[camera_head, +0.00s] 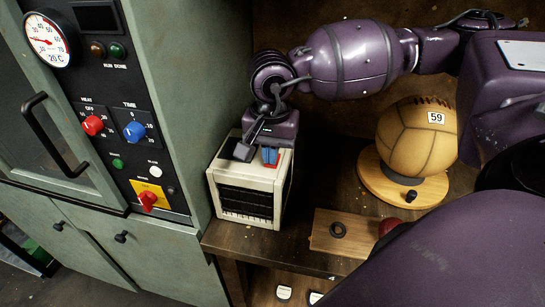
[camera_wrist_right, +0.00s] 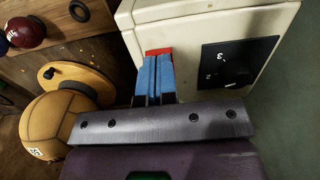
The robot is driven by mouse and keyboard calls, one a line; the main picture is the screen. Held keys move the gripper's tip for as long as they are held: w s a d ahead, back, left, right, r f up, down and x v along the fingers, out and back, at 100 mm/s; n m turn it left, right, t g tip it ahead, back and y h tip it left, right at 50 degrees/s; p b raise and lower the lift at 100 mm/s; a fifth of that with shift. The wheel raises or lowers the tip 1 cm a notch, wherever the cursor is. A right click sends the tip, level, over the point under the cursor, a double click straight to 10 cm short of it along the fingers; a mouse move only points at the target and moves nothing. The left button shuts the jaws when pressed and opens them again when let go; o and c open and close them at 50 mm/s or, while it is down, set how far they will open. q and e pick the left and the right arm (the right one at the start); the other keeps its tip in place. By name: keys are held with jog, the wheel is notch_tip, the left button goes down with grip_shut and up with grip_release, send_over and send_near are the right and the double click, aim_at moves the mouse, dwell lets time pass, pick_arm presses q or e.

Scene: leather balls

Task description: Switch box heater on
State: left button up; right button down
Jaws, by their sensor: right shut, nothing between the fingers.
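The box heater (camera_head: 213,190) is a cream box with a dark grille on its front, standing on the wooden shelf. Its cream top fills the upper right of the right wrist view (camera_wrist_right: 197,25). A black panel (camera_wrist_right: 238,62) with white numbers lies on that top, left of my fingers in the head view (camera_head: 243,152). My right gripper (camera_head: 270,157) is shut and empty, its blue fingers (camera_wrist_right: 157,75) over the heater's top. Red shows at the fingertips; I cannot tell whether it is the tips or a switch, or whether they touch. My left gripper is out of view.
A green cabinet (camera_head: 175,100) with dials and knobs stands close left of the heater. A tan leather ball (camera_head: 410,140) marked 59 sits on a round wooden stand (camera_head: 375,180) to the right. A wooden board with a dark ring (camera_head: 338,229) lies near the shelf's front edge.

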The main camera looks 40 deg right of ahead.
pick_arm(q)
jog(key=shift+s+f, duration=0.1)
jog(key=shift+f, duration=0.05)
pick_arm(e)
jog(key=shift+f, duration=0.15)
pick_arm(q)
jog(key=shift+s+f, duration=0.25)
pick_arm(e)
jog(key=shift+f, duration=0.15)
jog(key=shift+s, duration=0.1)
jog(key=shift+r, duration=0.6)
jog(key=shift+r+p, duration=0.65)
jog(key=shift+r, duration=0.5)
jog(key=shift+r+p, duration=0.45)
jog(key=shift+r, duration=0.6)
jog(key=shift+r+p, duration=0.3)
jog(key=shift+r, duration=0.4)
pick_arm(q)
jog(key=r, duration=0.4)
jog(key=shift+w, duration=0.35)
